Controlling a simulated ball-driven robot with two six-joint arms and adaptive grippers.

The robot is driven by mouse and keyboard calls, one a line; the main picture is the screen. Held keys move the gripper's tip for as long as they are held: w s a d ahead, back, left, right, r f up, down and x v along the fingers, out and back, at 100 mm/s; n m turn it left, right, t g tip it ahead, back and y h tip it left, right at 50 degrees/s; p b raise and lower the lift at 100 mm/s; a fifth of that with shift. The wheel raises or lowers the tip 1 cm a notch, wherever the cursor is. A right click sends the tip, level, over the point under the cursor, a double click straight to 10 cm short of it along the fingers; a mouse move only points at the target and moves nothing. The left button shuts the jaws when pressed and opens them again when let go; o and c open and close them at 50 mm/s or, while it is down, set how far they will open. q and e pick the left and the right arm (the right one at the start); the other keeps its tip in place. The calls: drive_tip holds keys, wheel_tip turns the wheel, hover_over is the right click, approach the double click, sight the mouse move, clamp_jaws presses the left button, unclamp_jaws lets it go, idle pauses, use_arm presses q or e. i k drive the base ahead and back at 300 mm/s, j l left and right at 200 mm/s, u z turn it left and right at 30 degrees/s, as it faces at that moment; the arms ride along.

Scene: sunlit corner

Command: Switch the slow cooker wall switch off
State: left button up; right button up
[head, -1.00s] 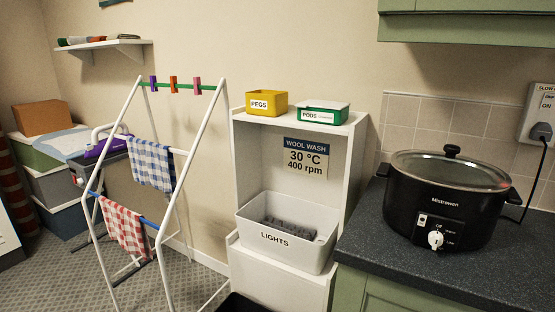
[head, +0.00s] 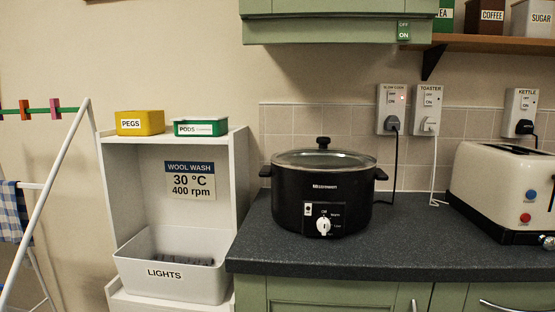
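Which way the rocker is pressed is too small to tell. Neither of my grippers is in view.
A toaster switch (head: 427,102) sits close right of it, and a kettle switch (head: 521,108) farther right. A cream toaster (head: 500,190) stands on the worktop (head: 400,238). A green cupboard (head: 335,22) overhangs above. White shelving (head: 240,185) and an airer (head: 62,160) stand left.

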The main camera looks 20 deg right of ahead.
sight(391, 95)
drive_tip(key=z, duration=1.4)
